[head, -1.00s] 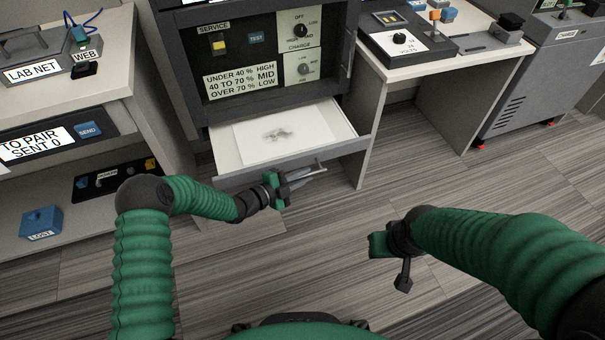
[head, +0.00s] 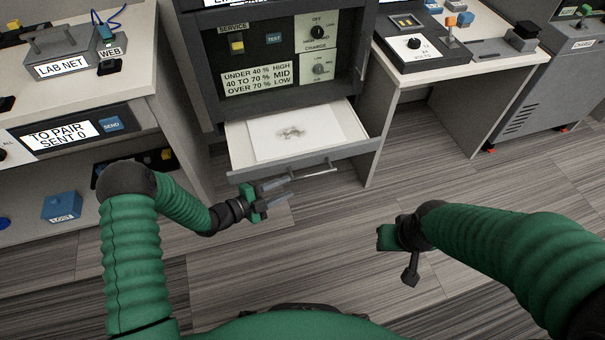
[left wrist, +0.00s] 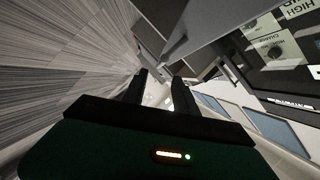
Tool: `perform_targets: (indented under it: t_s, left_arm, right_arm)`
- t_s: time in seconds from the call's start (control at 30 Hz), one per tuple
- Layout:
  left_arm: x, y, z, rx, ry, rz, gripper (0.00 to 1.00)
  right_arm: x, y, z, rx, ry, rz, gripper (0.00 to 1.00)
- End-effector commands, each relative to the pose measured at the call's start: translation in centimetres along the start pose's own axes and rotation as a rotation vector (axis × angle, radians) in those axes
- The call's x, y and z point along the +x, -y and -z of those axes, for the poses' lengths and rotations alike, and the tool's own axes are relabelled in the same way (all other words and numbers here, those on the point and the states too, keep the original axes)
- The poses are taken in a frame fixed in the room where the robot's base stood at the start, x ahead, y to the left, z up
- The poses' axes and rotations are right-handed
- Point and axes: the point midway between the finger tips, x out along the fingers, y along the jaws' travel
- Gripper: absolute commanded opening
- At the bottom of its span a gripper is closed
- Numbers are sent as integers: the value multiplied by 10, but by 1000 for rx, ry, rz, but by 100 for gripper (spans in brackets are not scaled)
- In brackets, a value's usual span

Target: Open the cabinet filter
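The dark cabinet (head: 215,90) stands at the top middle of the head view, with a service panel. Below the panel a drawer (head: 362,147) is pulled out and shows a white sheet with a grey smudge (head: 292,131). The drawer has a bar handle (head: 310,172) on its front. My left gripper (head: 288,190) is open and empty, just left of and below the handle, apart from it. Its two fingers also show in the left wrist view (left wrist: 160,92). My right gripper (head: 392,236) is over the floor to the right; its fingers are not clear. Nothing labelled as a filter is readable.
A desk (head: 150,90) with a LAB NET box (head: 62,58) stands left, with a LOST box (head: 62,205) on its lower shelf. A table (head: 440,70) with a control box (head: 415,45) stands right. The floor between is clear.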

Motion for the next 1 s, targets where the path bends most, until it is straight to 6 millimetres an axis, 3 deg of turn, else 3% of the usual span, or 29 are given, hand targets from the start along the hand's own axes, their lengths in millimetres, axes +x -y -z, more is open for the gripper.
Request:
perform_targets:
  t_s: [0.1,0.23,0.77,0.87,1.0]
  left_arm:
    - [-29,3,1,0,2,-1,34]
    - [-46,1,0,0,0,-1,34]
    - [-50,0,-1,0,4,-4,34]
    - [-50,11,-10,-34,83,-43,34]
    - [-70,45,-33,-232,424,-139,34]
  right_arm:
    - [-13,0,3,0,0,0,36]
    - [-16,0,4,0,0,0,36]
    - [-16,0,4,0,0,0,36]
    - [-16,0,4,0,0,0,36]
    - [-16,0,4,0,0,0,36]
